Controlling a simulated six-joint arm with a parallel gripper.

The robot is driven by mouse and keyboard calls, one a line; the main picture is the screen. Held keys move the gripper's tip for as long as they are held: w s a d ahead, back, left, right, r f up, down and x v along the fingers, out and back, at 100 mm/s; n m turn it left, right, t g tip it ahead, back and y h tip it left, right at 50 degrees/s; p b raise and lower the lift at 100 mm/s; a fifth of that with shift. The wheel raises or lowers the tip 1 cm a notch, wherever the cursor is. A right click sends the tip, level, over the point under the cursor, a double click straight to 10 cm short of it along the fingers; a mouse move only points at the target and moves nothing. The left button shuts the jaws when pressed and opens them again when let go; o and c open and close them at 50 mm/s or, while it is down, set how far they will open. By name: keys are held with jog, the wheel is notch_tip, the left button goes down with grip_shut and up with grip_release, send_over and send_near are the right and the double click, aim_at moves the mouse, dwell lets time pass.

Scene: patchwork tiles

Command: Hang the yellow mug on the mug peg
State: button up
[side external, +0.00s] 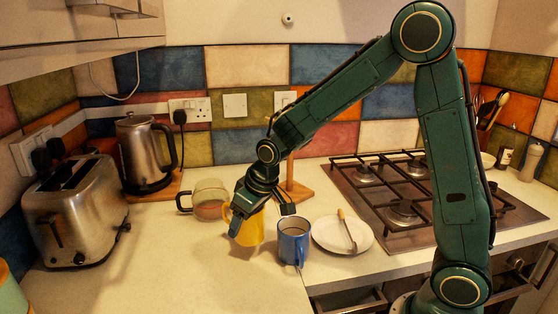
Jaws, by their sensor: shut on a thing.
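The yellow mug (252,234) is near the middle of the counter, upright as far as I can see. My gripper (236,226) comes down over it from above and is shut on it; its fingers and wrist hide much of the mug. A bit of yellow, perhaps the handle, shows to the left of the fingers. I cannot tell whether the mug's base touches the counter. The mug peg (291,171) is a wooden post on a square wooden base (300,193), just behind and right of my gripper. My arm hides part of the post and its top.
A blue mug (293,243) stands close to the right of the yellow mug. A glass cup (208,197) is behind left. A white plate (330,237) with a wooden-handled utensil lies right, before the hob (420,212). A kettle (143,152) and toaster (76,209) stand left.

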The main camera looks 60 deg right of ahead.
jog(key=shift+s+d+f+m, duration=0.4)
jog(key=shift+d+f+m, duration=0.1)
jog(key=shift+d+f, duration=0.15)
jog(key=shift+w+a+r, duration=0.3)
jog(key=shift+a+r, duration=0.05)
jog(key=shift+r, duration=0.25)
jog(key=a+r+n+y, duration=0.1)
jog(key=a+r+n, duration=0.1)
jog(key=r, duration=0.3)
jog(key=w+a+r+n+g+y, duration=0.1)
jog(key=a+r+n, duration=0.1)
jog(key=r+n, duration=0.2)
jog(key=a+r+n, duration=0.3)
jog(key=r, duration=0.4)
jog(key=shift+w+y, duration=0.35)
jog(key=shift+y, duration=0.05)
jog(key=shift+a, duration=0.1)
notch_tip(320, 180, down, 16)
jog(key=shift+r, duration=0.1)
jog(key=shift+f, duration=2.15)
